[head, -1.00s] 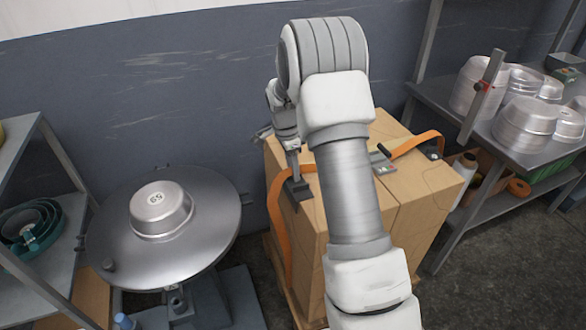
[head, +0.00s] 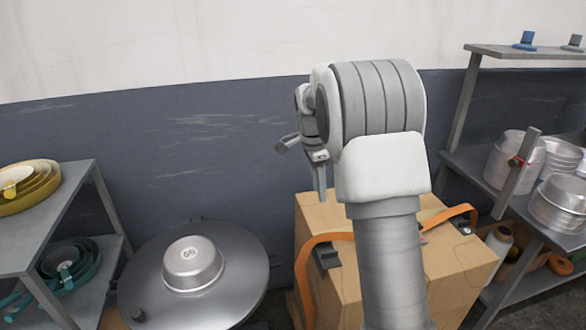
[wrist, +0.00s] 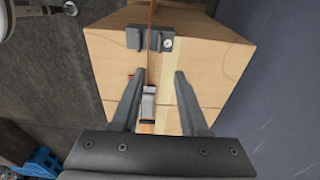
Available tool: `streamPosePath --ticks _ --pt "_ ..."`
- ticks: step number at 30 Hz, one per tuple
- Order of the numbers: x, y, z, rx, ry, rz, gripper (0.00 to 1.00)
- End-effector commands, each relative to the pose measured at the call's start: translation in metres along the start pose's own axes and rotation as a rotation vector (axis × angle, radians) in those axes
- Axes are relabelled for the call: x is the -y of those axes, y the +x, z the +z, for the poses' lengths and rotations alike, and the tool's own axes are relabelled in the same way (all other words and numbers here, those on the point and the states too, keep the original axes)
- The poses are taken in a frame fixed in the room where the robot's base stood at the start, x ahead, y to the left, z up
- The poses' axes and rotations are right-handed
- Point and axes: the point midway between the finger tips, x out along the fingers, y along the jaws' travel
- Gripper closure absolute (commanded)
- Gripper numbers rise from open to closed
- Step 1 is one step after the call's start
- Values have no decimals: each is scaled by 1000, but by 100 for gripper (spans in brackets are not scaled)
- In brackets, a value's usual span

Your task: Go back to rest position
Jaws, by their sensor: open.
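My gripper (wrist: 160,104) is open and empty in the wrist view, its two fingers spread above the cardboard boxes (wrist: 205,55). In the head view my gripper (head: 319,190) points down over the left part of the boxes (head: 455,275), beside my raised arm. An orange strap (head: 303,262) with a dark buckle runs over the boxes. An upturned metal pan (head: 192,264) marked 05 sits on the round metal table (head: 240,300) to the left, apart from my gripper. My arm hides part of the boxes and the wall.
A left shelf (head: 50,220) holds yellow pans (head: 28,186) and dark green pans (head: 70,262). A right rack (head: 470,165) holds several stacked metal pans (head: 565,200). A blue-grey and white wall (head: 200,150) stands behind. Open floor shows in the wrist view (wrist: 50,80).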

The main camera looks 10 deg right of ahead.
Motion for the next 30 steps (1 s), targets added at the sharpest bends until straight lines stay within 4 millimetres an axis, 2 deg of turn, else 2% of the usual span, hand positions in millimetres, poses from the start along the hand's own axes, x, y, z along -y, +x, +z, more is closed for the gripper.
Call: streamPosePath --ticks 5,11,15,21,30 --pt "-7 -17 1 5 -39 -16 56" --pt "-42 -78 9 19 -230 -87 56" --pt "-77 -119 16 18 -401 -148 56" --pt "-129 -167 27 -5 -645 -234 56" --pt "-211 -212 44 -86 -1009 -354 56"
